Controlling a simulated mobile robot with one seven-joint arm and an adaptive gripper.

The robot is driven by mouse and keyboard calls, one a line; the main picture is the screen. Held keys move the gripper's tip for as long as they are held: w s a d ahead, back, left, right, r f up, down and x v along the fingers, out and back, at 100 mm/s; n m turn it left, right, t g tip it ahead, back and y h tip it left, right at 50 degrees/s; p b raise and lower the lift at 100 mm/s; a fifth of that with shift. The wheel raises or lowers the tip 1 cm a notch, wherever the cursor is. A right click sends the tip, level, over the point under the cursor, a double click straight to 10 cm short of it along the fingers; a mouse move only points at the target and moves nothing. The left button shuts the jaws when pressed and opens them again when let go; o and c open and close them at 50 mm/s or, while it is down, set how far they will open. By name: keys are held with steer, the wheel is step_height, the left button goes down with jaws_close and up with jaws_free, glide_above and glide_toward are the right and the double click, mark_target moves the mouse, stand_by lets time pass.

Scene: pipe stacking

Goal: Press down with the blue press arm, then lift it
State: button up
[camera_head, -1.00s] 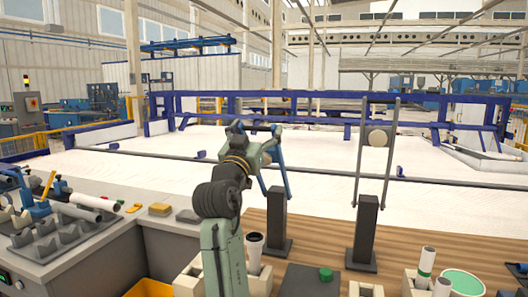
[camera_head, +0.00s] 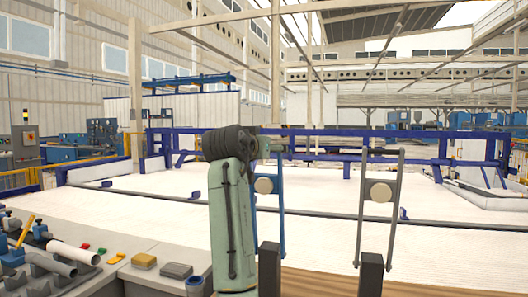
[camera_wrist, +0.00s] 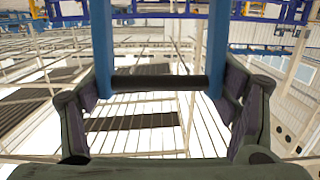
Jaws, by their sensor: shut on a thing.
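The blue press arm (camera_head: 282,205) stands about upright on its black post (camera_head: 269,262), its left side partly hidden by my green arm. A pale round disc (camera_head: 264,185) shows between its bars. In the wrist view, two blue bars (camera_wrist: 219,45) run up the picture with a dark crossbar (camera_wrist: 160,84) between them. My gripper (camera_wrist: 162,88) has its fingers on the outer sides of these bars, shut on the press arm near its crossbar. In the head view, my gripper is mostly hidden behind my arm.
A similar grey press arm (camera_head: 393,205) stands upright on a black post (camera_head: 371,272) to the right. At lower left, a bench holds a white pipe (camera_head: 75,253) and a yellow block (camera_head: 144,261). The space above the presses is clear.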

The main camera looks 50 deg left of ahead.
steer(key=shift+r, duration=0.25)
steer(key=o, duration=1.2)
steer(key=shift+o, duration=1.4)
steer(key=shift+w+f, duration=0.1)
steer(key=shift+f, duration=0.1)
steer(key=v, duration=1.2)
steer(key=shift+f, duration=0.1)
